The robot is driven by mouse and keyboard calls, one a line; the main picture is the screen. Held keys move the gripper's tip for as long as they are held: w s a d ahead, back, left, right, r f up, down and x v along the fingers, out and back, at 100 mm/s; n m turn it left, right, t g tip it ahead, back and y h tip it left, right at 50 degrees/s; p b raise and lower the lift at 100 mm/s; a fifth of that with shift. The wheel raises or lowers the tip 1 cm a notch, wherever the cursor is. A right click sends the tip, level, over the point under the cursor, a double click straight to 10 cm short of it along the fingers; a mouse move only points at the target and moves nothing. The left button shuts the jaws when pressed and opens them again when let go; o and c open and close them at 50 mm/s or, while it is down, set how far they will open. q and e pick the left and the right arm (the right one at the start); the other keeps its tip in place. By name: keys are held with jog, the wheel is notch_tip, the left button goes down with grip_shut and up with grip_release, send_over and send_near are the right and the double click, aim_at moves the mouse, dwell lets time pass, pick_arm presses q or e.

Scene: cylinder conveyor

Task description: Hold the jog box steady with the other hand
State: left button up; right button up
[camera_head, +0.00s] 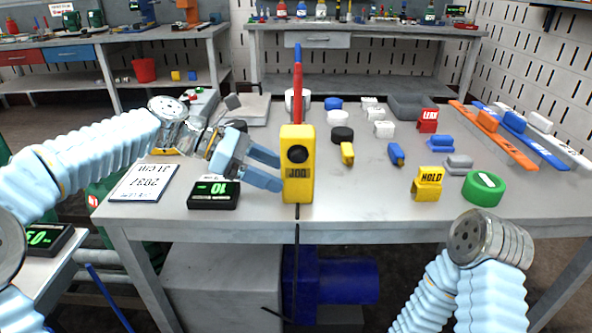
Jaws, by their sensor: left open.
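The jog box (298,188) is a yellow upright box marked "JOG" with a round black knob. It stands at the front edge of the table, and a black cable hangs below it. A red upright piece (298,90) shows above it; I cannot tell whether they are joined. My left gripper (280,171) is open, its blue fingers pointing right. The fingertips are close to the box's left side; I cannot tell whether they touch it. My right arm shows at the lower right, but its gripper is not in view.
A black display (214,195) and a white calendar card (146,183) lie left of the box. A yellow "HOLD" block (427,184) and a green roll (483,188) are to the right. Several small blocks lie behind. The table front (360,207) right of the box is clear.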

aim_at(292, 180)
pick_arm(q)
jog(key=shift+x, duration=2.55)
pick_arm(e)
jog(key=shift+f, duration=0.15)
pick_arm(q)
jog(key=shift+a, duration=0.1)
jog(key=c, duration=0.8)
jog(key=shift+c, duration=0.6)
pick_arm(e)
jog(key=shift+c, duration=0.6)
grip_shut()
